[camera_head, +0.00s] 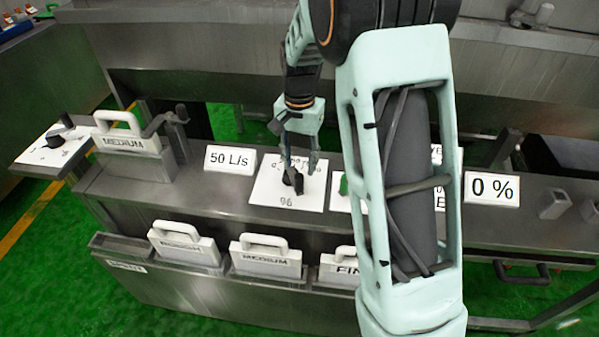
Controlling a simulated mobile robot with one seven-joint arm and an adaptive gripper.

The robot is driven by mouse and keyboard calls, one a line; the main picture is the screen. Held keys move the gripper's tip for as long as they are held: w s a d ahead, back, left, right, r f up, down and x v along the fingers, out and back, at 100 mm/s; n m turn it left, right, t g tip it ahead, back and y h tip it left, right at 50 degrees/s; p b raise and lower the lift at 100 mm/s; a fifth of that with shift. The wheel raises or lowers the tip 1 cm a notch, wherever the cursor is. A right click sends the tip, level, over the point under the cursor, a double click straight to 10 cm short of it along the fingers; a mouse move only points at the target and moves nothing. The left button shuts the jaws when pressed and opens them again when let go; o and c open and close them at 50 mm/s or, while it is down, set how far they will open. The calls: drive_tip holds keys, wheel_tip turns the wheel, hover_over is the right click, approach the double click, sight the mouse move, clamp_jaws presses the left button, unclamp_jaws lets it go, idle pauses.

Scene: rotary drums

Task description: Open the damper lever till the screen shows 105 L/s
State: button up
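The screen (230,159) reads "50 L/s" and stands on the steel bench, left of a white dial plate (262,193). A black knob or lever (293,182) sits on that plate. My gripper (300,167) points down just above the black knob, with its two fingers apart. I cannot tell whether a finger touches the knob. A dark crank-like lever (166,119) stands farther left on the bench. No label shows which control is the damper lever. My arm hides part of the bench right of the dial plate.
A second screen (491,188) reads "0 %". A "MEDIUM" plate (128,138) stands at the left, near another knob plate (52,150). Several handled plates, including a "MEDIUM" one (265,260), sit in the front rack. A green knob (343,184) is close right of my gripper.

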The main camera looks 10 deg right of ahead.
wheel_tip(320, 180, up, 7)
idle(0.3)
